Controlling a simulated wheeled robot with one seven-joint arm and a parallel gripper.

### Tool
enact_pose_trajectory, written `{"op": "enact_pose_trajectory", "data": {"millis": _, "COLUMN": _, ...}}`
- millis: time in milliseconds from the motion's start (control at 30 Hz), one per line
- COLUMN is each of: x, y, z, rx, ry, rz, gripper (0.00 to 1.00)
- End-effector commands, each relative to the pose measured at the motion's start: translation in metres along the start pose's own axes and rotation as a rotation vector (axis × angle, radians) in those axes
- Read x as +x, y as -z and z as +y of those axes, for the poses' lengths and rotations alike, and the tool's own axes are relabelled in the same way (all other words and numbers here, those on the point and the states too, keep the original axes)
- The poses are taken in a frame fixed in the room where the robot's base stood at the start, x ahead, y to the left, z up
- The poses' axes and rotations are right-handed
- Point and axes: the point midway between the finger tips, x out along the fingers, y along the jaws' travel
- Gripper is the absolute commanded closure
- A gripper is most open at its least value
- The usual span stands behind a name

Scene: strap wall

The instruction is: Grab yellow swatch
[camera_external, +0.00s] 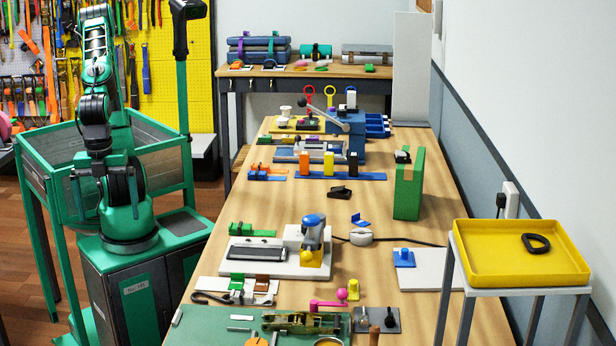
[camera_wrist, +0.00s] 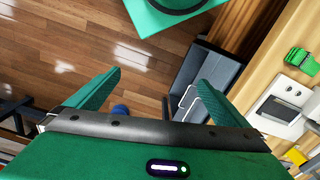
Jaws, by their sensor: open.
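I cannot pick out a yellow swatch for certain in either view. Small flat coloured pieces, among them a pink one (camera_external: 301,64) and a green one (camera_external: 369,68), lie along the front of the back table (camera_external: 400,72); they are too small to tell apart well. My gripper (camera_wrist: 160,78) shows in the wrist view with its two green fingers wide apart. Nothing is between them, and the floor lies beyond. In the external view my arm stands upright at the left, and I cannot make out the gripper there.
A long wooden workbench (camera_external: 385,285) runs down the middle, crowded with tools and fixtures. A yellow tray (camera_external: 490,262) with a black ring stands at the right. A green box (camera_external: 408,185) stands upright on the bench. Straps hang on a yellow pegboard (camera_external: 170,75) at the left.

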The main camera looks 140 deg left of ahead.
Motion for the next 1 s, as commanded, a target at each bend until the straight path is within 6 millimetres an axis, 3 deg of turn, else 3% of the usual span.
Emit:
{"op": "enact_pose_trajectory", "data": {"millis": 133, "x": 0.0, "y": 0.0, "z": 0.0, "rx": -0.001, "ry": 0.0, "rz": 0.0, "gripper": 0.02}}
{"op": "enact_pose_trajectory", "data": {"millis": 300, "x": 0.005, "y": 0.012, "z": -0.007, "rx": -0.001, "ry": -0.009, "rz": -0.014, "gripper": 0.43}}
{"op": "enact_pose_trajectory", "data": {"millis": 400, "x": 0.005, "y": 0.011, "z": -0.007, "rx": -0.001, "ry": -0.008, "rz": -0.012, "gripper": 0.61}}
{"op": "enact_pose_trajectory", "data": {"millis": 667, "x": 0.004, "y": 0.011, "z": -0.006, "rx": -0.001, "ry": -0.007, "rz": -0.012, "gripper": 0.61}}
{"op": "enact_pose_trajectory", "data": {"millis": 700, "x": -0.002, "y": 0.002, "z": -0.001, "rx": -0.003, "ry": -0.001, "rz": -0.001, "gripper": 0.61}}
{"op": "enact_pose_trajectory", "data": {"millis": 833, "x": -0.02, "y": 0.001, "z": 0.0, "rx": 0.0, "ry": 0.001, "rz": 0.006, "gripper": 0.61}}
{"op": "enact_pose_trajectory", "data": {"millis": 1000, "x": -0.061, "y": 0.0, "z": -0.001, "rx": 0.0, "ry": 0.002, "rz": 0.008, "gripper": 0.61}}
